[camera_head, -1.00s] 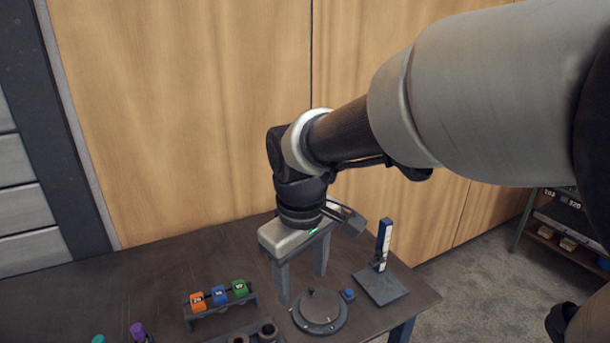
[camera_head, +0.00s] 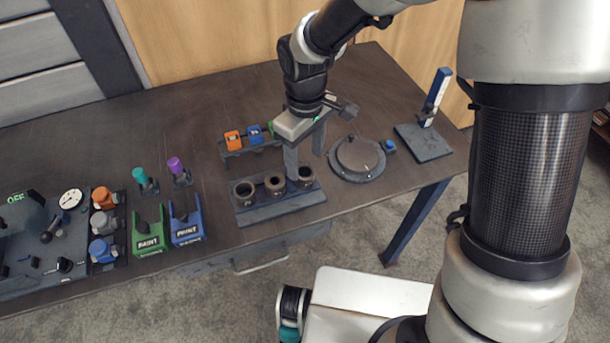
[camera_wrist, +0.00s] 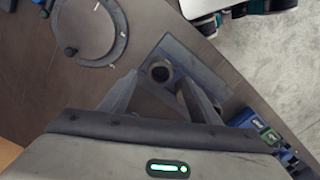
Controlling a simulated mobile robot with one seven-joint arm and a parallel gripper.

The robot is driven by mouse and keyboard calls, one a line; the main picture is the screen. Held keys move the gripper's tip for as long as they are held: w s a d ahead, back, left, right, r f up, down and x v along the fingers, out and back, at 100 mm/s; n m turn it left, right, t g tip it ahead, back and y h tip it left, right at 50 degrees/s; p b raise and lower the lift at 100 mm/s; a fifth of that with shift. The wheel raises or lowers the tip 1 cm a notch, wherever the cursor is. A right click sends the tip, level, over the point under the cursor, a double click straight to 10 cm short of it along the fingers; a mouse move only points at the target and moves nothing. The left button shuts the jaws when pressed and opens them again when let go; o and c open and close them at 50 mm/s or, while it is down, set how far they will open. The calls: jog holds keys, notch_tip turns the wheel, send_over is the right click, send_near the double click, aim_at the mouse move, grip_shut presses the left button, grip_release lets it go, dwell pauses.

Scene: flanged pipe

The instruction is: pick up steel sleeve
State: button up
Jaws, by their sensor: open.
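Three hollow cylindrical sleeves stand upright in a dark rack (camera_head: 285,208) near the front edge of the bench: a left one (camera_head: 245,192), a middle one (camera_head: 275,185) and a right one (camera_head: 306,176). I cannot tell by colour which is the steel one. My gripper (camera_head: 305,163) is open and points down, just behind and above the right end of the rack. In the wrist view, one sleeve (camera_wrist: 160,72) shows between the fingertips of my gripper (camera_wrist: 158,80), lower than them. Another sleeve is partly hidden behind the right-hand finger.
A round flanged disc (camera_head: 358,157) lies right of the rack. A blue-and-white upright on a plate (camera_head: 424,143) stands further right. Orange and blue blocks (camera_head: 233,140) sit in a holder behind. Green (camera_head: 148,238) and blue (camera_head: 187,228) stands are left.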

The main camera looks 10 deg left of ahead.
jog(key=shift+a+f, duration=0.1)
jog(key=shift+f, duration=2.7)
jog(key=shift+c, duration=0.4)
jog(key=c, duration=1.3)
notch_tip(320, 180, up, 11)
jog(key=p, duration=0.2)
notch_tip(320, 180, up, 5)
jog(key=p, duration=0.3)
send_over(305, 172)
jog(key=s, duration=0.2)
jog(key=shift+w+f, duration=0.1)
jog(key=shift+f, duration=0.1)
jog(key=shift+d+f, duration=0.15)
jog(key=shift+d, duration=0.1)
